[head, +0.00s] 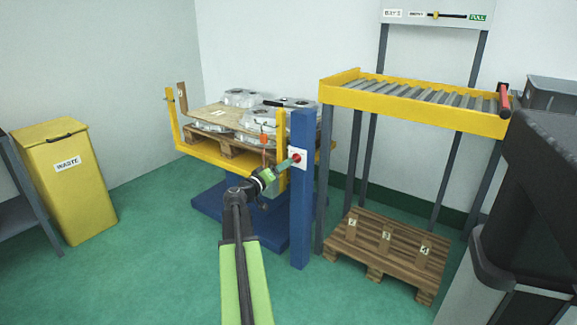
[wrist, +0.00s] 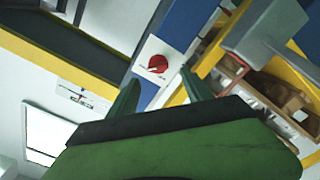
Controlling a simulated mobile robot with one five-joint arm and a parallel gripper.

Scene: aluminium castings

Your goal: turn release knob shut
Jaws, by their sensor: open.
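The release knob (head: 297,157) is a small red knob on a white plate (head: 303,150) fixed to a blue post (head: 302,200). In the wrist view the red knob (wrist: 158,63) sits on its white plate, between and beyond my fingertips. Its markings are too small to read. My gripper (head: 286,163) reaches toward the plate from the left in the head view. In the wrist view my gripper (wrist: 160,85) is open and empty, with one finger on each side of the knob's line. I cannot tell whether the fingertips touch the plate.
Left of the post, a yellow-framed lift (head: 225,158) holds pallets with castings (head: 240,97). A yellow roller conveyor (head: 345,96) stands to the right above a pallet (head: 385,250). A yellow waste bin (head: 62,190) stands far left. Green floor is clear in front.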

